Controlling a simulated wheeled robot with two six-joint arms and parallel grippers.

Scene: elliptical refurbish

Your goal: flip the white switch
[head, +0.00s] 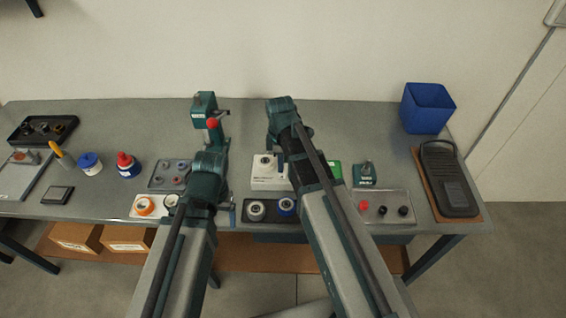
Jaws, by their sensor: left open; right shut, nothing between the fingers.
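A white box (268,184) stands near the middle of the table, with a small round part on its top. It is the likeliest place of the white switch, but the lever and its position are too small to tell. My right gripper (281,160) is shut and empty, pointing down at the box's right side; I cannot tell whether it touches.
A green press (204,105) with a red knob stands behind my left arm. A tray (168,176) of small parts lies left. A black tray (270,217) with two round parts lies in front of the box. A blue bin (427,108) stands at back right.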

